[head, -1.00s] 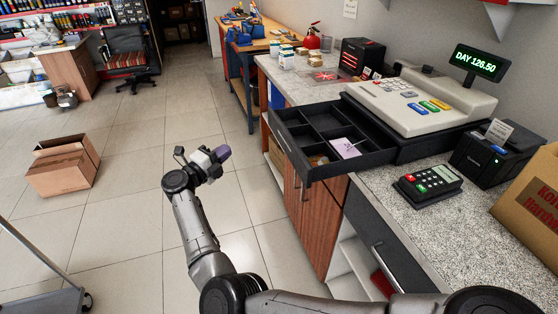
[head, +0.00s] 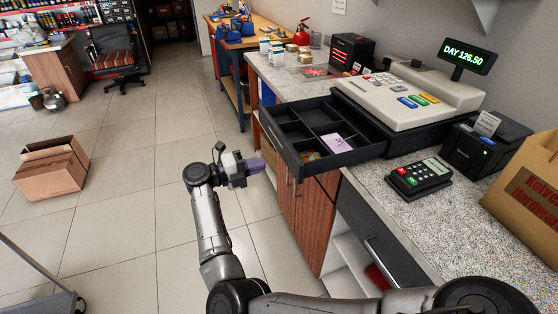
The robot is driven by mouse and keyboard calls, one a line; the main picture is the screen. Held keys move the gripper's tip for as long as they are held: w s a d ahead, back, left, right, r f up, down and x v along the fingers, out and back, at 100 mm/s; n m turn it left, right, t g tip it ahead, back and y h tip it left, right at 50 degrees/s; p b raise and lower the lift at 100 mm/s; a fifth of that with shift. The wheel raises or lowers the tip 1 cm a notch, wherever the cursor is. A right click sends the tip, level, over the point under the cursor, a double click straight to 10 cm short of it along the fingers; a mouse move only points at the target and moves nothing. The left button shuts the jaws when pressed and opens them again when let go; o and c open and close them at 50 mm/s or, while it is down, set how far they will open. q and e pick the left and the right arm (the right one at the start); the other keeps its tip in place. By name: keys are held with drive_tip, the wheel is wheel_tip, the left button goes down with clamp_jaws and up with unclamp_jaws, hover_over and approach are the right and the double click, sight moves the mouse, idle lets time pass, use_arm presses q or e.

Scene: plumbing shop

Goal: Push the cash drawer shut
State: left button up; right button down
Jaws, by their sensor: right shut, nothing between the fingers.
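The black cash drawer (head: 297,158) sticks out from under the beige cash register (head: 410,97), over the front edge of the counter. It is open, and its compartments show, with purple notes (head: 336,142) in one of them. My right gripper (head: 258,165) is shut and empty. Its purple-tipped fingers point at the drawer's front, just left of it in the picture. I cannot tell whether they touch it; a small gap seems to show. My left gripper is not in view.
A card terminal (head: 420,178), a black printer (head: 484,148) and a cardboard box (head: 528,190) stand on the counter right of the register. A dark box (head: 352,60) stands behind it. The floor left of my arm is clear up to an open carton (head: 52,172).

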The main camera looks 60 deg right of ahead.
sight(287, 157)
drive_tip(key=x, duration=0.5)
drive_tip(key=shift+b, duration=0.35)
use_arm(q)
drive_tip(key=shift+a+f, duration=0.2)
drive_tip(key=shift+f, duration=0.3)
use_arm(e)
drive_tip(key=shift+x, duration=0.8)
